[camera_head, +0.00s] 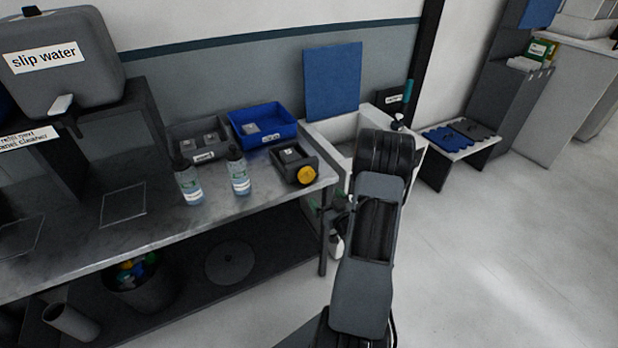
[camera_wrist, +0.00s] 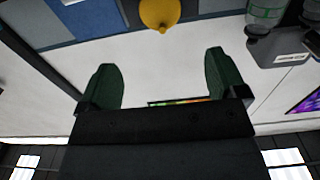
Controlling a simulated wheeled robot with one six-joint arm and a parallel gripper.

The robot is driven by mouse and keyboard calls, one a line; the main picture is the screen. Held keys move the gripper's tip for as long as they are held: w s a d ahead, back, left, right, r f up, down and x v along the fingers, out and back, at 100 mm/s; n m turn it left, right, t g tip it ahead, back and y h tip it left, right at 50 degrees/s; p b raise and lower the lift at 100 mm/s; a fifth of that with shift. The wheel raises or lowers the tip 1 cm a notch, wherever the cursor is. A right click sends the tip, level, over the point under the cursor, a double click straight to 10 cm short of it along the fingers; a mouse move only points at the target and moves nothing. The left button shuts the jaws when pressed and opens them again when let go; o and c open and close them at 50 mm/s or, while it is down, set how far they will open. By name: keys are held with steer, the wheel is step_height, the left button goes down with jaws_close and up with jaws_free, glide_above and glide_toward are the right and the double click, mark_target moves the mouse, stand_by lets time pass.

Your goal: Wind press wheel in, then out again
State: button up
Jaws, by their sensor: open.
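The press (camera_head: 293,163) is a small dark box at the right end of the bench. Its yellow wheel (camera_head: 306,175) is on the front side. In the wrist view the yellow wheel (camera_wrist: 160,10) is at the top edge, partly cut off, with a small knob pointing down the picture. My gripper (camera_wrist: 160,80) is open, with two dark green fingers set wide apart and nothing between them. The wheel is beyond the fingertips and apart from them. In the head view my arm hides most of my gripper.
Two spray bottles (camera_head: 238,172) stand on the bench (camera_head: 150,230) left of the press. A blue bin (camera_head: 262,123) and a grey tray (camera_head: 205,140) are behind them. A white sink-like basin (camera_head: 340,132) is right of the press. The floor (camera_head: 480,240) at right is clear.

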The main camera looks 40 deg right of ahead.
mark_target(308, 176)
steer(key=w, duration=0.4)
steer(key=w+d+p, duration=0.1)
steer(key=w, duration=0.7)
steer(key=shift+w+d+p, duration=0.1)
steer(key=shift+d+p, duration=0.2)
steer(key=shift+p, duration=0.1)
steer(key=c, duration=0.9)
